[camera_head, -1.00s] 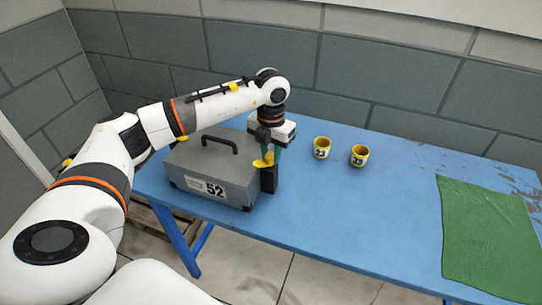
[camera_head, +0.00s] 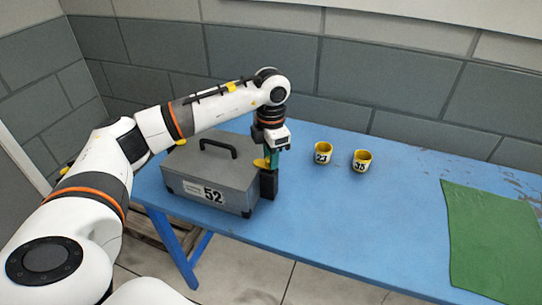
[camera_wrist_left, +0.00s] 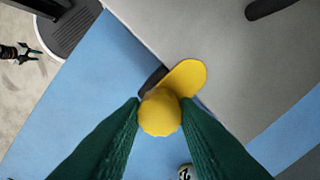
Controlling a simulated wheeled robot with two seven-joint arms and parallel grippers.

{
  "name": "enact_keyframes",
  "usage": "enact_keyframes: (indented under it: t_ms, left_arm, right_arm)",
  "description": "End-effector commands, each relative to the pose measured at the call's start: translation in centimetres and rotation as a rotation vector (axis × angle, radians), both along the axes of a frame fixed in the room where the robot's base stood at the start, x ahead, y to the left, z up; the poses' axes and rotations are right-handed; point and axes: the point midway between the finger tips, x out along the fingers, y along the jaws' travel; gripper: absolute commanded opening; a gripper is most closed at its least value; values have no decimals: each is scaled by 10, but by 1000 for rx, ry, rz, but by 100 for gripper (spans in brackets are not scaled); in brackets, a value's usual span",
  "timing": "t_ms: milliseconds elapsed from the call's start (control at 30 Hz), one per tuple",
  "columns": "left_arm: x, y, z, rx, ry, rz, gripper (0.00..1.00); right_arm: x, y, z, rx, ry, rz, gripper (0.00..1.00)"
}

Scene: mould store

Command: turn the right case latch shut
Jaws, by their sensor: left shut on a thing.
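The grey case (camera_head: 215,172) with a black handle and the number 52 stands at the left end of the blue table. A yellow latch (camera_head: 261,163) sits at its right side, above a black block (camera_head: 269,186). My left gripper (camera_head: 272,160) points down over the latch. In the left wrist view its green fingers (camera_wrist_left: 160,118) are shut on the latch's round yellow knob (camera_wrist_left: 160,112). The latch's flat yellow lobe (camera_wrist_left: 186,76) reaches up and right from the knob, over the edge of the case lid (camera_wrist_left: 225,70).
Two yellow cups with number labels, one (camera_head: 323,153) and another (camera_head: 362,160), stand on the blue table (camera_head: 350,215) right of the case. A green cloth (camera_head: 492,240) lies at the right end. The table between them is clear, with a block wall behind.

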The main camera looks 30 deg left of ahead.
Motion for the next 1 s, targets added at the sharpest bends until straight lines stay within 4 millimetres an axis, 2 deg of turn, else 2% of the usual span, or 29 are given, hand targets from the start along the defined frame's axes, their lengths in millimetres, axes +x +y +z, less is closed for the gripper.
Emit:
enact_keyframes:
  t_ms: [400,433,533,833,1000]
  left_arm:
    - [1,1,2,0,-5,-5,5]
    - [1,1,2,0,-5,-5,32]
    - [1,0,2,0,-4,-5,49]
    - [0,0,2,0,-2,-5,49]
    - [1,0,18,-1,-5,-5,49]
  right_arm:
    - [0,0,0,0,0,0,36]
    - [0,0,0,-1,0,0,36]
    - [0,-1,0,-1,0,0,36]
    - [0,-2,0,-2,0,1,36]
    - [0,-2,-4,-3,0,1,36]
